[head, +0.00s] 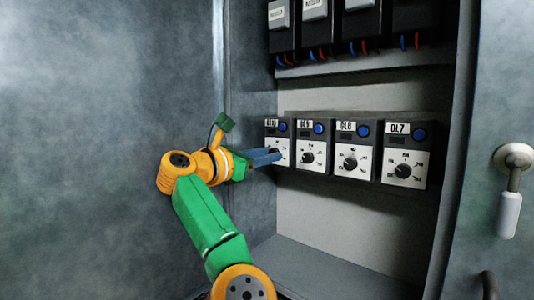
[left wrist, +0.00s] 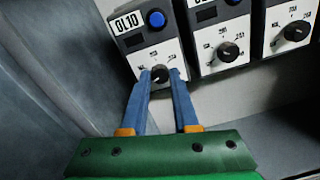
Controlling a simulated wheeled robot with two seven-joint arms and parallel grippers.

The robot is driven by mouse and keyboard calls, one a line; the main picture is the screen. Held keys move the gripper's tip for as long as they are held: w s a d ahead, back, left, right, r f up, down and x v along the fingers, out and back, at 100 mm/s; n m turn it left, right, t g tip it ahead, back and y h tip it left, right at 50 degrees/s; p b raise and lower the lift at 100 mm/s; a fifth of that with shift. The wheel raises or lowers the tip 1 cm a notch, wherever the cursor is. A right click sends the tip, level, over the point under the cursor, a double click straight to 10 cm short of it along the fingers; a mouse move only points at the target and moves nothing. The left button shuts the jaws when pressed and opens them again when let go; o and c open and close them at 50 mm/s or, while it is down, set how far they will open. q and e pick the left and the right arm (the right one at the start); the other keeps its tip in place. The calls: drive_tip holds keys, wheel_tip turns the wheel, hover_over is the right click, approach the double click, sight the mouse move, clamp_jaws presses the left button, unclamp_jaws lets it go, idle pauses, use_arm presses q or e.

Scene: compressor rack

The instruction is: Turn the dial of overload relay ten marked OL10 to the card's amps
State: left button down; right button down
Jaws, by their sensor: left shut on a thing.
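Overload relay OL10 (head: 271,129) is the leftmost in the row of relays in the head view. In the left wrist view its label OL10 (left wrist: 126,22), blue button (left wrist: 156,19) and white dial face show. Its black dial (left wrist: 159,73) sits between the blue fingertips of my left gripper (left wrist: 160,76), which is shut on it. In the head view the left gripper (head: 277,155) reaches in from the left and its fingers hide that dial. The dial's setting is hard to read. My right gripper is not in view. No amps card is readable.
Relays OL9 (head: 313,148), OL8 (head: 353,150) and OL7 (head: 405,156) stand close to the right in the same row. Black units (head: 360,25) with red and blue wires hang above. The cabinet side wall (head: 250,60) is close on the left. A handle (head: 511,190) hangs at the right.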

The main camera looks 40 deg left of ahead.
use_arm(q)
drive_tip(key=shift+f+n, duration=0.15)
drive_tip(key=shift+n, duration=0.95)
drive_tip(key=c, duration=0.7)
unclamp_jaws()
drive_tip(key=shift+o, duration=0.2)
drive_tip(key=shift+s, duration=0.1)
drive_tip(key=s+b, duration=0.4)
drive_tip(key=s, duration=0.3)
drive_tip(key=shift+a, duration=0.4)
